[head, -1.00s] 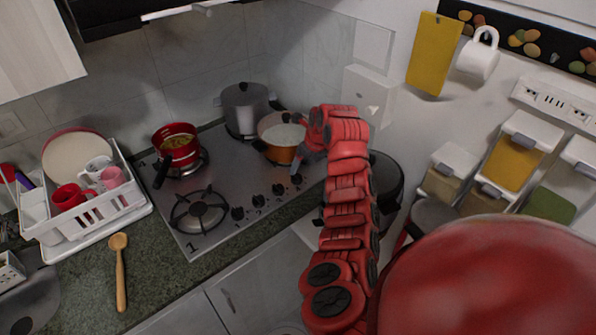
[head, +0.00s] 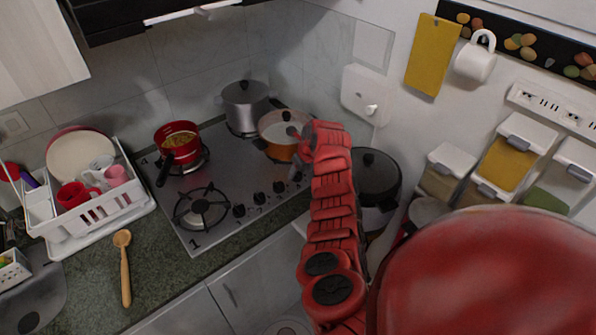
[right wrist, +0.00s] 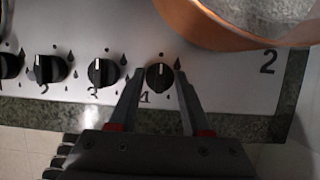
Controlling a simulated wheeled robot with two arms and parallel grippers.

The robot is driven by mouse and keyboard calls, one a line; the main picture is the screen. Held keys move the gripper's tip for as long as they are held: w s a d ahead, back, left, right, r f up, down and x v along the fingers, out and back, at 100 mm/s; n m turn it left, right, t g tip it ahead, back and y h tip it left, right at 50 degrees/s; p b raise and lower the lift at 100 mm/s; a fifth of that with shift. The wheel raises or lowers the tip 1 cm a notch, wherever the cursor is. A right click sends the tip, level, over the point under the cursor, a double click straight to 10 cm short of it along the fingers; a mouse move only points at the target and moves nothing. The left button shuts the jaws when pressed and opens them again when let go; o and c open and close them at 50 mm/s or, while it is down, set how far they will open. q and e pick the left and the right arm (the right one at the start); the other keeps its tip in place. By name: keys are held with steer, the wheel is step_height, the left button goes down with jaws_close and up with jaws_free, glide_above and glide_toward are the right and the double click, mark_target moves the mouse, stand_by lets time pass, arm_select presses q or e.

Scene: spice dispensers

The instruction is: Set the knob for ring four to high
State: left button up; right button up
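The knob for ring four (right wrist: 159,76) is black and round, with a white mark pointing up toward a dot on the hob in the right wrist view. A "4" is printed beside it. My right gripper (right wrist: 158,74) is open, with one finger on each side of this knob and small gaps showing. In the head view my right gripper (head: 299,163) is at the right end of the knob row, mostly hidden by my arm. The steel hob (head: 225,170) carries the knobs and rings. My left gripper is not in view.
The knob for ring three (right wrist: 104,72) is close to the left finger. An orange pot (head: 280,143) stands just behind the knobs. A red pot (head: 178,146) and a grey pot (head: 244,103) also stand on the hob. A black-lidded pot (head: 372,178) is to the right.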

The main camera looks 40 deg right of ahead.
jaws_close()
steer(key=shift+f+m, duration=0.1)
steer(key=shift+m, duration=0.2)
steer(key=m+h+b, duration=0.1)
steer(key=m+b, duration=0.1)
steer(key=shift+a+m, duration=0.15)
steer(key=shift+m, duration=0.15)
steer(key=m+h+b, duration=0.1)
steer(key=m, duration=0.2)
steer(key=shift+m+g+h, duration=0.3)
steer(key=shift+m+g+h+b, duration=0.4)
steer(key=shift+m+b, duration=0.3)
steer(key=shift+m, duration=0.8)
steer(key=shift+a, duration=0.1)
